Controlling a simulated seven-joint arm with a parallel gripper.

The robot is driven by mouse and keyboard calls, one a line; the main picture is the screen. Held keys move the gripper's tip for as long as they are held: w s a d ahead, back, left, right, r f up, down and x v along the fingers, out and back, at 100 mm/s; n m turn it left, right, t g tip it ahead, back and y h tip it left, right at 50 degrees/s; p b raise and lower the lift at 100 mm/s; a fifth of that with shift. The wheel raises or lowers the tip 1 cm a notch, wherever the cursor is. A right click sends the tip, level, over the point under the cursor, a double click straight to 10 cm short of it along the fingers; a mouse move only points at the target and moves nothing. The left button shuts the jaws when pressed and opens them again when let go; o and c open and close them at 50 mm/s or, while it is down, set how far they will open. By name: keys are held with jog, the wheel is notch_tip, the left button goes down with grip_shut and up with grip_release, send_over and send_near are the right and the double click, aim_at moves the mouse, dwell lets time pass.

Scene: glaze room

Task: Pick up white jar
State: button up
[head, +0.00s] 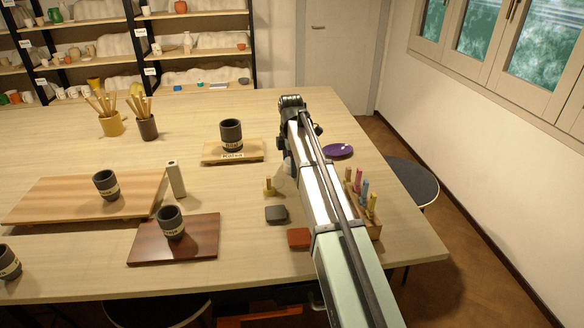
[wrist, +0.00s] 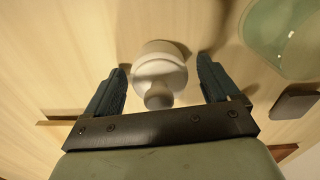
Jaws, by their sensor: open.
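The white jar (wrist: 158,70) shows in the wrist view, round with a narrower end pointing toward the gripper base. My gripper (wrist: 162,62) is open, with one dark finger on each side of the jar and a visible gap on both sides. How far the fingertips are above or below the jar's height is hard to tell. In the head view my arm covers most of that spot. Only a small pale patch shows at the arm's left edge, and I cannot tell whether it is the jar.
A pale green glassy shape (wrist: 283,38) and a dark grey block (wrist: 295,102) lie right of the jar. Dark labelled cups, one on a small board (head: 218,158), stand to the left. A purple dish (head: 338,150) and a tool holder (head: 373,222) are right of my arm.

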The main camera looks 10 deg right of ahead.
jog(key=c, duration=1.3)
jog(key=shift+r, duration=0.15)
